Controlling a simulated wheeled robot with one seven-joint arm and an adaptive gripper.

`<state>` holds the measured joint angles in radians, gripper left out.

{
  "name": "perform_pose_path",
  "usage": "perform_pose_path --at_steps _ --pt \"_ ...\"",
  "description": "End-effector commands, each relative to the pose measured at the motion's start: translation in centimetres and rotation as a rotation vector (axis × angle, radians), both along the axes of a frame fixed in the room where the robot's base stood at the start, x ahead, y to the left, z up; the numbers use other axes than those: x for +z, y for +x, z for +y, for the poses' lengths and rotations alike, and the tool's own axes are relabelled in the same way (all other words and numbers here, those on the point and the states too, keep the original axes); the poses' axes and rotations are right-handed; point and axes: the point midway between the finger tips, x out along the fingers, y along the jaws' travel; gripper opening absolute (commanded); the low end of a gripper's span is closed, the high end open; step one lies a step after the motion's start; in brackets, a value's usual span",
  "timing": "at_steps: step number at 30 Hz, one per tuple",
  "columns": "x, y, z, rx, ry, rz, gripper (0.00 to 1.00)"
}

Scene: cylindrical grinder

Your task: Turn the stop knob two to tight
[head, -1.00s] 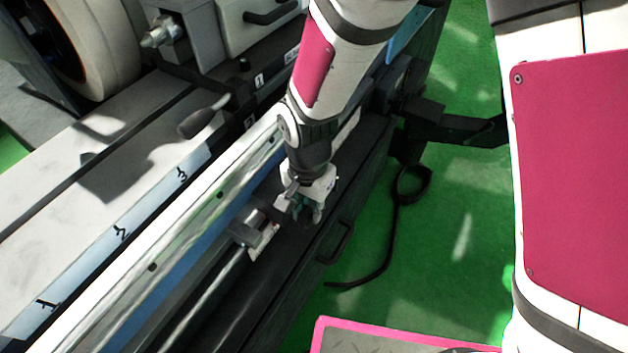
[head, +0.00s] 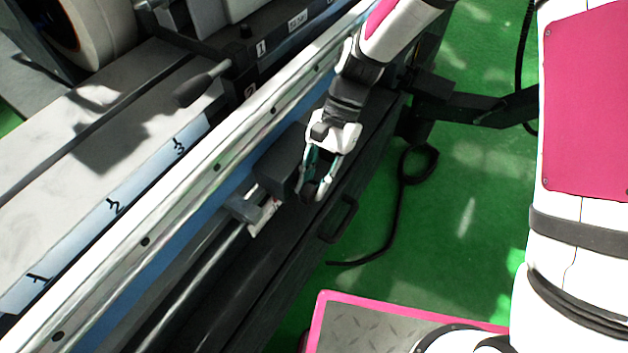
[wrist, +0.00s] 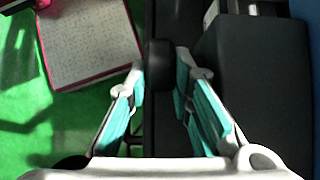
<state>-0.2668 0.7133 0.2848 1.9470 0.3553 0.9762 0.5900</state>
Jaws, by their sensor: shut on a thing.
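A small dark round knob, which I take to be stop knob two (head: 308,191), sits at the front of a dark block on the machine's side. My gripper (head: 313,188) points down at it, with a finger on either side. In the wrist view the dark knob (wrist: 159,66) shows between the two teal-padded fingertips (wrist: 160,72), and my gripper is shut on it. The knob's contact with the left finger is partly in shadow. Any marking on the knob is too dark to read.
A dark block (head: 282,165) stands right behind the knob. A grey clamp (head: 243,207) on a rod is to its left. A black handle (head: 338,220) juts out to the right. A black hook-shaped cable (head: 400,200) lies over the green floor.

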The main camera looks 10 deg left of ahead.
Motion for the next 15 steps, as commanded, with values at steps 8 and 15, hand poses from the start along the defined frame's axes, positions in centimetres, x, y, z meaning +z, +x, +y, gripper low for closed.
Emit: perform_pose_path --at_steps 8,15 --pt "-0.28 0.17 -0.01 0.0 0.038 0.108 0.0" --pt "-0.25 0.18 0.0 -0.001 0.048 0.136 0.0"
